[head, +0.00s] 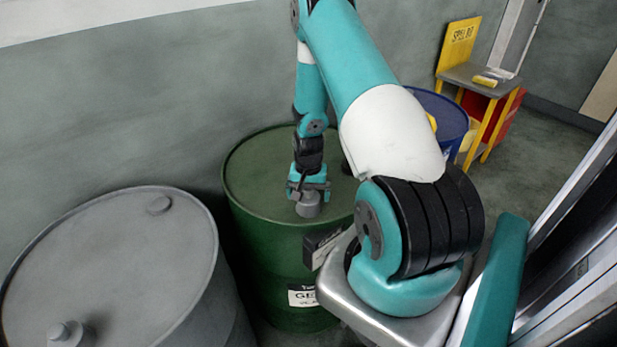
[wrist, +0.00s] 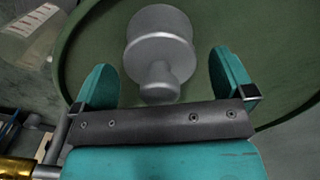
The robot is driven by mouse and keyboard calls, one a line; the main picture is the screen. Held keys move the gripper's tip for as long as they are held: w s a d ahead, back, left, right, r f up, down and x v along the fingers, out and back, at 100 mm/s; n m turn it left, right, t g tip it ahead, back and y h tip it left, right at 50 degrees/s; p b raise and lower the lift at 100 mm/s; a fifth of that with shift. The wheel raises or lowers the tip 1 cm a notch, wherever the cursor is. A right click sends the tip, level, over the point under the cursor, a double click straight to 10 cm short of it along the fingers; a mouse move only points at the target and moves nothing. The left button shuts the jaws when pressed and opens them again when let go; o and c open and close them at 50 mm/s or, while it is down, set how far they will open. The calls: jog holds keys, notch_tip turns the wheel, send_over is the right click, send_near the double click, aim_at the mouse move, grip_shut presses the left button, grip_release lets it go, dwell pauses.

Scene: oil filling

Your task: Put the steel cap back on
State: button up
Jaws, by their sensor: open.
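The steel cap (wrist: 160,48) is a grey, round piece with a narrower knob. It is at the top of the green drum (head: 262,180), near its front edge, and also shows in the head view (head: 308,205). My gripper (head: 309,190) is over the drum top, pointing down at the cap. In the wrist view its two teal fingers (wrist: 160,64) are spread, one on each side of the cap's knob, with a visible gap on both sides. I cannot tell whether the cap sits over an opening, as any hole under it is hidden.
A grey drum (head: 110,255) with two bungs stands at the left. A blue drum (head: 445,108) is behind my arm, partly hidden. A yellow-legged stand (head: 478,78) with a sign is at the back right. The wall (head: 120,110) is close behind the drums.

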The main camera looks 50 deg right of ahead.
notch_tip(320, 180, up, 17)
jog(key=b, duration=0.3)
jog(key=shift+b, duration=0.35)
jog(key=a+r+n+t+y+b, duration=0.1)
jog(key=a+r+n, duration=0.25)
jog(key=a, duration=0.65)
jog(key=a+r+n+y, duration=0.1)
jog(key=a+r+n, duration=0.25)
jog(key=a, duration=0.65)
jog(key=s+a+r+n+y+b, duration=0.1)
jog(key=s+a+r+n, duration=0.1)
jog(key=s+a+n, duration=0.4)
jog(key=s+a+r+n+g+y, duration=0.1)
jog(key=s+a+r+n, duration=0.1)
jog(key=s+a+n, duration=0.4)
jog(key=s+a, duration=0.3)
jog(key=a, duration=0.3)
jog(key=shift+s+a+r+b, duration=0.15)
jog(key=shift+a+r+b, duration=0.05)
jog(key=shift+r+b, duration=0.2)
